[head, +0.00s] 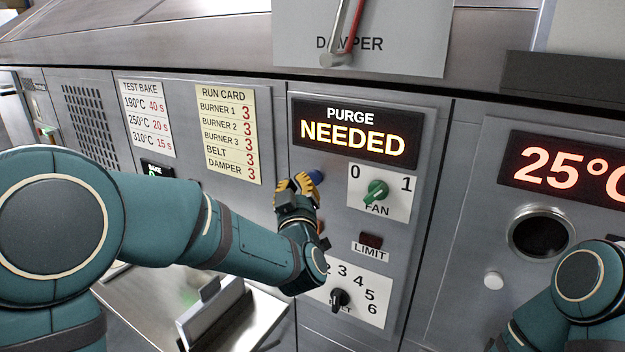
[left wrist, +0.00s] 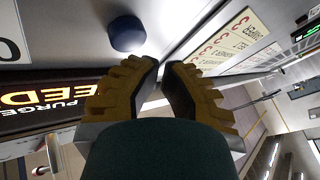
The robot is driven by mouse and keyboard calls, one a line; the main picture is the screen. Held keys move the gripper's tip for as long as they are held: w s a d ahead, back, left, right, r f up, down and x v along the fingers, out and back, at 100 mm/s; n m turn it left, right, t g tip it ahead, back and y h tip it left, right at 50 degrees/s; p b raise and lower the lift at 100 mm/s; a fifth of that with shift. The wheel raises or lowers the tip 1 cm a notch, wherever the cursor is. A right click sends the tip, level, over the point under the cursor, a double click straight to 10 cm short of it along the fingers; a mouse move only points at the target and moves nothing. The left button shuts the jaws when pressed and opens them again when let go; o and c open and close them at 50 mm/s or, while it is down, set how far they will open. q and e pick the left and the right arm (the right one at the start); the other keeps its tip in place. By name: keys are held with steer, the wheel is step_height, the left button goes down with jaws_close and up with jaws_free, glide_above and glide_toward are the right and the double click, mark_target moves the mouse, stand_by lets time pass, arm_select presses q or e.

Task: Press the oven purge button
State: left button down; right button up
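The blue round purge button (head: 316,177) is on the oven panel under the sign reading PURGE NEEDED (head: 351,131). In the head view my left gripper (head: 304,182) is right beside the button and partly covers it. In the left wrist view the blue button (left wrist: 127,34) shows whole, just beyond the yellow-padded fingers and off to the left of the tips. My left gripper (left wrist: 161,66) is shut, with its fingertips drawn close together and nothing between them. I cannot tell any contact with the button. My right gripper is out of view; only my right arm shows.
The green fan knob (head: 376,191) is just right of the button. Below are the limit lamp (head: 371,241) and the black belt knob (head: 340,299). The run card (head: 228,134) is to the left. A metal tray (head: 240,318) sticks out below my left arm.

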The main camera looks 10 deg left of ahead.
arm_select(q)
steer(key=shift+w+d, duration=0.1)
steer(key=shift+w, duration=0.05)
steer(key=shift+w+d+b, duration=0.1)
steer(key=shift+w+b, duration=0.15)
steer(key=shift+b, duration=0.1)
steer(key=shift+w+d, duration=0.15)
steer(key=shift+w, duration=0.25)
stand_by(1.0)
stand_by(0.4)
steer(key=shift+s+a+b, duration=0.3)
steer(key=shift+s+b, duration=0.45)
steer(key=shift+s, duration=0.05)
